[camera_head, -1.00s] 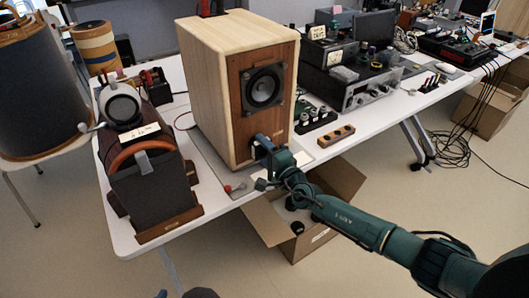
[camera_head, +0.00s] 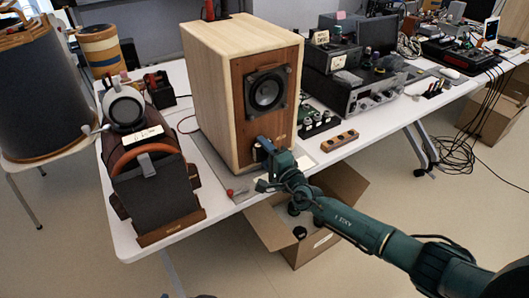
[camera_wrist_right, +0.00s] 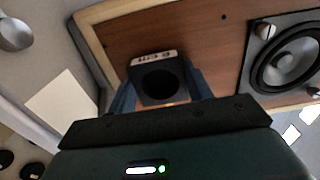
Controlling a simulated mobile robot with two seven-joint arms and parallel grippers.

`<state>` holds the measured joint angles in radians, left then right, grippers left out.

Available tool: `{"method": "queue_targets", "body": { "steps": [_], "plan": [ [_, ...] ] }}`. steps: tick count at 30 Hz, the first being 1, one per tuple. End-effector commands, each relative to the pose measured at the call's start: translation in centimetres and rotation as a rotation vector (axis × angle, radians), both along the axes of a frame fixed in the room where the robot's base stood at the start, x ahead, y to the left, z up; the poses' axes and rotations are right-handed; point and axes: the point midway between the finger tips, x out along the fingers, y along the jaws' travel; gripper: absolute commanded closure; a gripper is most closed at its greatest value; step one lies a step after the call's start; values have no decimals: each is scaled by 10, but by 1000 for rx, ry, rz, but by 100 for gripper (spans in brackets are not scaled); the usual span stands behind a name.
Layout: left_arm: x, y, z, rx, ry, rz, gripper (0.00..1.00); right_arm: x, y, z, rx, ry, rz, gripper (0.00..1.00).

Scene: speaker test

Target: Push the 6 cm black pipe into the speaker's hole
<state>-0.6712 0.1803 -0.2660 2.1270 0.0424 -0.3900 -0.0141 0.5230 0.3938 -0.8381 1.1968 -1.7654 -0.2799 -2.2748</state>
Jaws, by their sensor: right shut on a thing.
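The wooden speaker (camera_head: 215,95) stands upright on the white table, its brown front panel facing right. My right gripper (camera_head: 263,147) is at the lower part of that panel, below the round driver (camera_head: 265,90). In the right wrist view its two blue fingers are on either side of the black pipe (camera_wrist_right: 158,82), which shows a dark round opening in a squarish black end. The right gripper is shut on it, close against the brown panel (camera_wrist_right: 190,40). The speaker's hole is hidden behind the pipe, and I cannot tell how deep the pipe sits. My left gripper is out of view.
A dark bag-like case (camera_head: 155,185) with headphones (camera_head: 124,107) stands left of the speaker. Electronics (camera_head: 360,90) and a small wooden block (camera_head: 340,140) are to the right. An open cardboard box (camera_head: 345,182) is on the floor below my right arm.

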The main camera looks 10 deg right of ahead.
Motion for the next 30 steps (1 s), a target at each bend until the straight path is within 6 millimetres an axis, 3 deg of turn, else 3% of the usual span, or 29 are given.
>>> {"method": "queue_targets", "body": {
  "steps": [10,20,22,30],
  "plan": [
    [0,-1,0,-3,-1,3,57,2,0,4,2,-7,-1,24],
    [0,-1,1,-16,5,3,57,3,1,6,5,-10,-1,24],
    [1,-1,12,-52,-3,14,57,2,0,6,5,-10,-2,24],
    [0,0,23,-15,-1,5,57,-58,-22,3,1,1,-1,24]
  ]
}}
